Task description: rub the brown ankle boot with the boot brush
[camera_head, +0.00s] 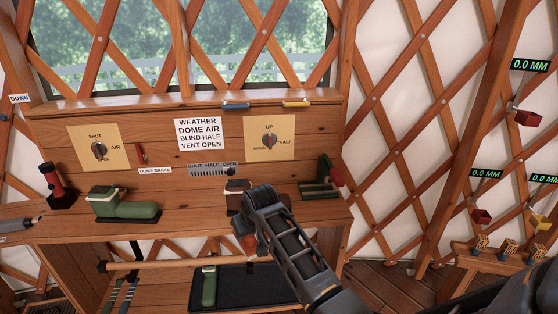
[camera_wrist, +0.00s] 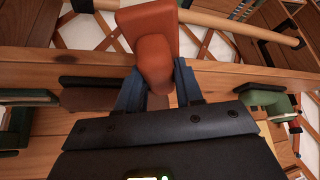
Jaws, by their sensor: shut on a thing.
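My gripper (camera_wrist: 158,75) is shut on an orange-brown block with a rounded end, which I take for the boot brush (camera_wrist: 150,40). In the head view the brush (camera_head: 247,241) shows beside my arm, at the bench's front edge; my fingers are hidden there. The brown ankle boot (camera_head: 236,188) stands on the bench behind my arm, with its lower part mostly hidden. In the wrist view a brown shape (camera_wrist: 88,99) beside the left finger looks like part of this boot. I cannot tell whether the brush touches it.
A green stand with a red part (camera_head: 322,186) is at the right. A wooden rail (camera_head: 180,265) runs below the bench front. A black tray (camera_head: 250,290) with a green object lies below.

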